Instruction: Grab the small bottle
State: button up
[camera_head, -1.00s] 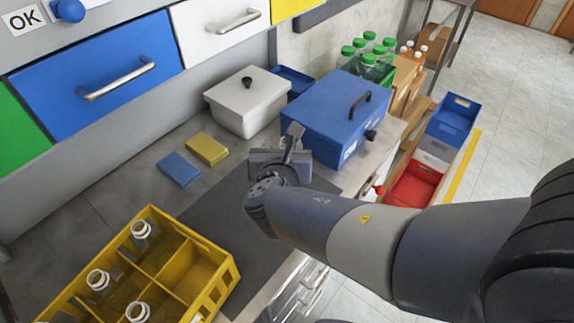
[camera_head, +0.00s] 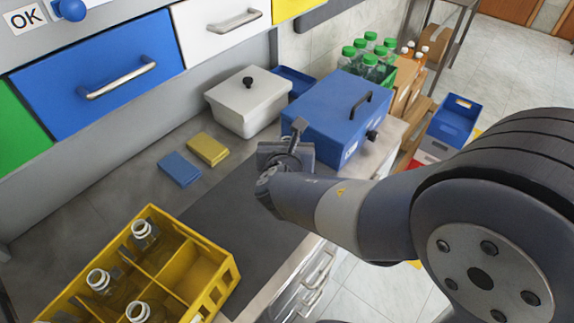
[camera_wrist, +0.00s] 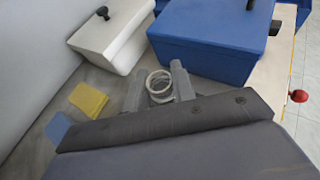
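The small clear bottle shows in the wrist view as a pale round neck and rim (camera_wrist: 160,84), seen from above. My gripper (camera_wrist: 158,82) has its two grey fingers apart, one on each side of the bottle's neck. The gaps beside the neck are very small, and I cannot tell whether the fingers touch it. The bottle's lower part is hard to make out. In the head view my gripper (camera_head: 294,142) is in front of the blue lidded box, and the bottle is hidden there.
The blue box (camera_head: 320,115) stands just beyond my gripper, the white lidded box (camera_head: 240,112) to its left. A yellow crate (camera_head: 205,243) holds clear bottles. The dark mat (camera_head: 225,215) is bare.

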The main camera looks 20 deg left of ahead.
grip_shut()
